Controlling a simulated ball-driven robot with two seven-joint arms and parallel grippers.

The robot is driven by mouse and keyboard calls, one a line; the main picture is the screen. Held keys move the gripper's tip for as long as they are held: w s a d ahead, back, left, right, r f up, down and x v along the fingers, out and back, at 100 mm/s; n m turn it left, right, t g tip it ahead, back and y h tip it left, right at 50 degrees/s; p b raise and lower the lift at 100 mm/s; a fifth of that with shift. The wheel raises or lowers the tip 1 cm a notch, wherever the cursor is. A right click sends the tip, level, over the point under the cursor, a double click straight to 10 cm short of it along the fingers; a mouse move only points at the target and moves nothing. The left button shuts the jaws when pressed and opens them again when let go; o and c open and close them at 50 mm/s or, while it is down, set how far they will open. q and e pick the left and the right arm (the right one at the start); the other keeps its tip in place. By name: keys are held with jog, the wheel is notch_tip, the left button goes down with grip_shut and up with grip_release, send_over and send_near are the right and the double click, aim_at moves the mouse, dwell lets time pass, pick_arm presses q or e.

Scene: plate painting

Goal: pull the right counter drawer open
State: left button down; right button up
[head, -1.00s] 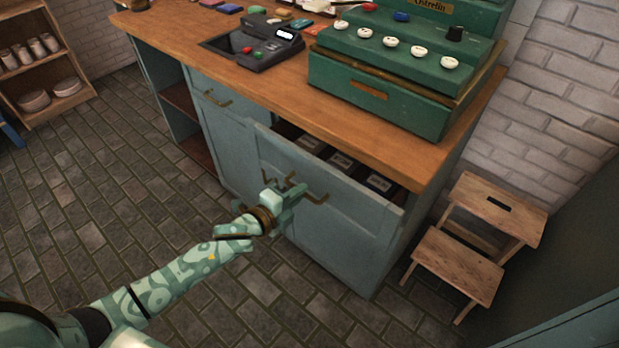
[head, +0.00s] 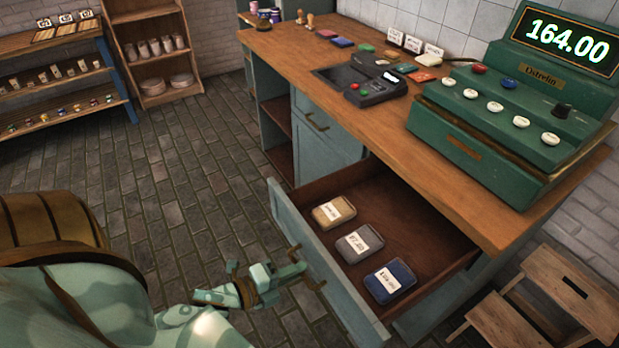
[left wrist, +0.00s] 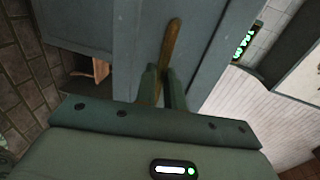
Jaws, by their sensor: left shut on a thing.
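The right counter drawer (head: 439,264) stands well out from the counter in the head view. Its blue-grey front (head: 340,295) faces my left arm. Three labelled packets lie inside: a tan one (head: 334,212), a grey one (head: 359,243) and a dark blue one (head: 390,281). My left gripper (head: 306,272) is shut on the brass bar handle (head: 318,284) of the drawer front. In the left wrist view the handle (left wrist: 172,42) runs up from between the fingers (left wrist: 163,88). My right gripper is not in view.
A green cash register (head: 510,105) and a black card terminal (head: 377,88) stand on the wooden counter top (head: 420,150). A wooden step stool (head: 560,290) stands at the lower right. Shelves (head: 150,45) stand at the back left. The tiled floor (head: 190,190) left of the drawer is clear.

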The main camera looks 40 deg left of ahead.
pick_arm(q)
jog(key=shift+s+a, duration=0.25)
jog(key=shift+s, duration=0.35)
jog(key=c, duration=1.5)
grip_release()
jog(key=shift+s, duration=0.1)
jog(key=p+v, duration=0.2)
jog(key=v, duration=1.4)
